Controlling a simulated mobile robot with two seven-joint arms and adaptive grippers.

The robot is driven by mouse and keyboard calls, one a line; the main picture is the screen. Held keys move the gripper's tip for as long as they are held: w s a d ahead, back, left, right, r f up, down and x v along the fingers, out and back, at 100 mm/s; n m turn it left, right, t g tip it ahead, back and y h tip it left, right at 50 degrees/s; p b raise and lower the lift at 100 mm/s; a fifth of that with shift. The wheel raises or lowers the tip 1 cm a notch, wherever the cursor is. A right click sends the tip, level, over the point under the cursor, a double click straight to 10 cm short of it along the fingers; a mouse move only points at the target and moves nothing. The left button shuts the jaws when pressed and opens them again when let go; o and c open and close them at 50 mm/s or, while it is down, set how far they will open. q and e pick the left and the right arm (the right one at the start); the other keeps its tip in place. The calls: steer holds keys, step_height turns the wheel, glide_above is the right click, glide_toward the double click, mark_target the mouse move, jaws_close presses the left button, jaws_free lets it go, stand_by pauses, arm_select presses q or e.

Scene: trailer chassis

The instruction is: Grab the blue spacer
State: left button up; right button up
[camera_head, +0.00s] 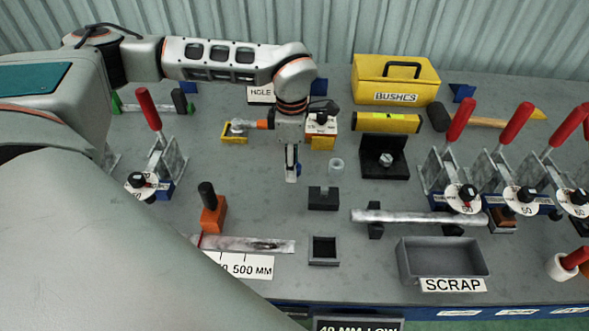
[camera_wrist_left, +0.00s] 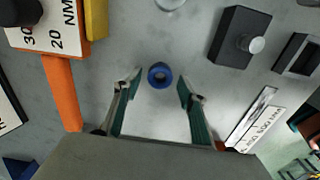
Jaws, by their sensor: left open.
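The blue spacer (camera_wrist_left: 160,75) is a small dark blue ring lying flat on the grey bench in the left wrist view. My left gripper (camera_wrist_left: 160,84) is open there, with one finger on each side of the ring. Bare bench shows between the fingertips and the ring, and nothing is held. My right gripper is not in view.
A pale ring (camera_head: 336,164) lies just right of the gripper. A dark block (camera_head: 323,199) and an open square holder (camera_head: 323,250) stand nearer the front. A labelled gauge with an orange handle (camera_wrist_left: 62,95) lies beside the fingers. A grey scrap tray (camera_head: 445,258) is at front right.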

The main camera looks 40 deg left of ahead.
arm_select(q)
steer(key=shift+f, duration=0.15)
steer(key=shift+c, duration=0.3)
jaws_close()
